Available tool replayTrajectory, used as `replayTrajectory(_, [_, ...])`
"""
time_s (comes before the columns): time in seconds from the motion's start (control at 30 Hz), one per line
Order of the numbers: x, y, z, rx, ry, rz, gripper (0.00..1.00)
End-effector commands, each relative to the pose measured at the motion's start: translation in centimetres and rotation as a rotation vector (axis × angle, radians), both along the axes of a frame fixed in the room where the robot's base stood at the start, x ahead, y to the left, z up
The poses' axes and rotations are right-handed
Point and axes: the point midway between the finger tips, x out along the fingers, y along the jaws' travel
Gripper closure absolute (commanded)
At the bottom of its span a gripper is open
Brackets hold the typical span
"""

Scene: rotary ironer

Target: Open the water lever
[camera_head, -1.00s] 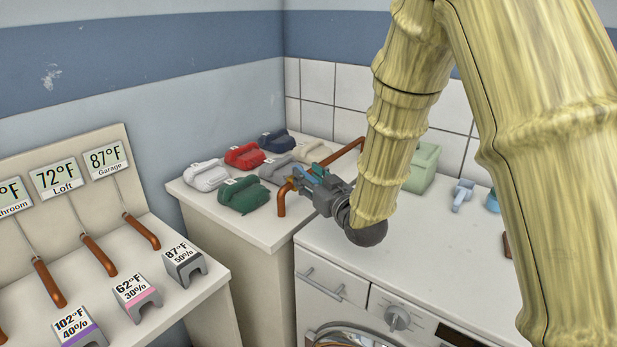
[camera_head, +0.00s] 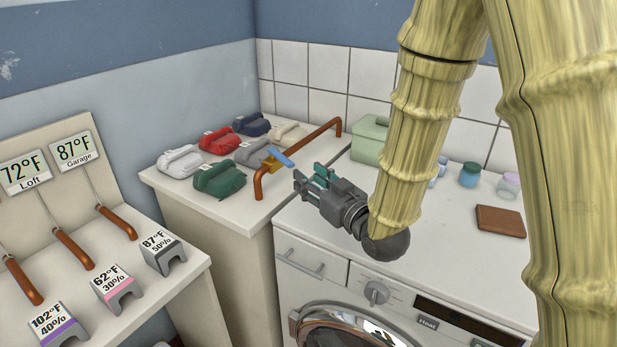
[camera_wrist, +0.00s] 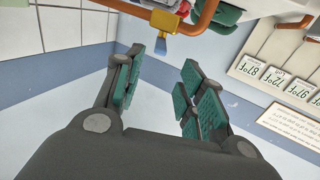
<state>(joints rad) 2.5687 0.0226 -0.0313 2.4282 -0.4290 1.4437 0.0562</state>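The water lever is a short blue handle (camera_head: 281,158) on a yellow valve body (camera_head: 270,166), fitted to a copper pipe (camera_head: 310,140) on the counter. In the head view the handle lies across the pipe. In the wrist view the blue handle (camera_wrist: 163,46) hangs from the yellow valve (camera_wrist: 164,22) near the top edge, beyond the fingertips. My gripper (camera_head: 308,180) has green-padded fingers spread apart with nothing between them. It is to the right of the lever, apart from it, above the counter's edge. The wrist view also shows the open fingers (camera_wrist: 165,65).
Several coloured irons, such as a green one (camera_head: 220,180) and a red one (camera_head: 219,141), stand left of the pipe. A pale green box (camera_head: 370,140) is behind my arm. A washing machine (camera_head: 330,268) stands below. A gauge stand (camera_head: 45,200) is at left.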

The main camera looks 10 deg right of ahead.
Motion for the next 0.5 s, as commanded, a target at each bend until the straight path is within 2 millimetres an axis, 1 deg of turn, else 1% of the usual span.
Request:
replayTrajectory(0.13, [0.0, 0.0, 0.0, 0.000, 0.000, 0.000, 0.61])
replayTrajectory(0.17, [0.0, 0.0, 0.0, 0.000, 0.000, 0.000, 0.64])
replayTrajectory(0.2, [0.1, 0.0, 0.0, 0.002, 0.000, 0.001, 0.72])
replayTrajectory(0.27, [0.3, 0.0, 0.1, 0.014, 0.001, 0.005, 0.83])
replayTrajectory(0.3, [0.5, -0.1, 0.3, 0.029, 0.002, 0.012, 0.90])
replayTrajectory(0.37, [1.1, -0.2, 0.6, 0.070, 0.007, 0.027, 1.00])
replayTrajectory(0.5, [3.4, -0.8, 1.6, 0.222, 0.034, 0.097, 1.00])
